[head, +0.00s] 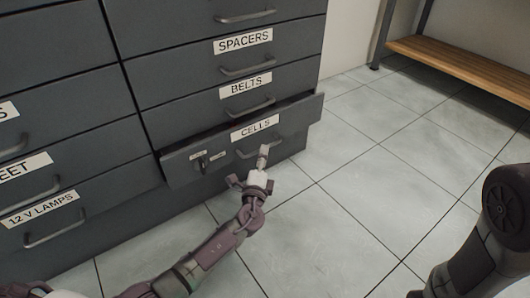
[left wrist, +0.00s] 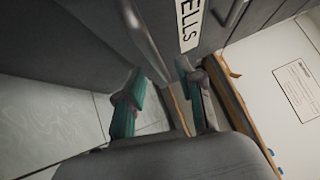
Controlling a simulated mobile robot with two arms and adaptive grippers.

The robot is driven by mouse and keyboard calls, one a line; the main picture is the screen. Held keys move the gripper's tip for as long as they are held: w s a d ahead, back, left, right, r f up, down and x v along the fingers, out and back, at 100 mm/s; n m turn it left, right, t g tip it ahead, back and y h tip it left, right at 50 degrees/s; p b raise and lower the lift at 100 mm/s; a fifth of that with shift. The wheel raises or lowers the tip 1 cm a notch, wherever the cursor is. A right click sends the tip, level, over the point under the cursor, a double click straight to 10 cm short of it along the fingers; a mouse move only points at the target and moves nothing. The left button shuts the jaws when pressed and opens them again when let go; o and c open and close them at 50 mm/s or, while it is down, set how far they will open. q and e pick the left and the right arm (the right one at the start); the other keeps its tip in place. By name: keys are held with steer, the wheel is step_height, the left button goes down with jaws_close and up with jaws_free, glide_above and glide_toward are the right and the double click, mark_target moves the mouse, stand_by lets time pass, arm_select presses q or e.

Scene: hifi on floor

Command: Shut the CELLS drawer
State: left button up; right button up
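The CELLS drawer (head: 180,167) is the lowest one in the right column of the dark grey cabinet. It stands partly pulled out, its front ahead of the drawers above. Its white CELLS label (head: 254,128) sits above a bar handle (head: 247,153). My left gripper (head: 263,158) is in front of the drawer, close to the handle's right part. In the left wrist view the two fingers (left wrist: 160,98) are apart, with the handle (left wrist: 146,42) just beyond them. I cannot tell whether they touch it. My right gripper is out of view.
The BELTS drawer (head: 220,97) and SPACERS drawer (head: 208,60) above are shut. Small labels and a dark latch-like part (head: 203,162) are on the CELLS front. A wooden bench (head: 455,60) stands at the back right. The tiled floor (head: 370,160) between is clear.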

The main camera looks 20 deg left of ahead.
arm_select(q)
steer(key=shift+w+a+r+b, duration=0.15)
steer(key=shift+w+b, duration=0.1)
steer(key=shift+w, duration=0.65)
steer(key=shift+w+a+r+b, duration=0.1)
steer(key=shift+w+b, duration=0.1)
steer(key=shift+w, duration=0.7)
jaws_close()
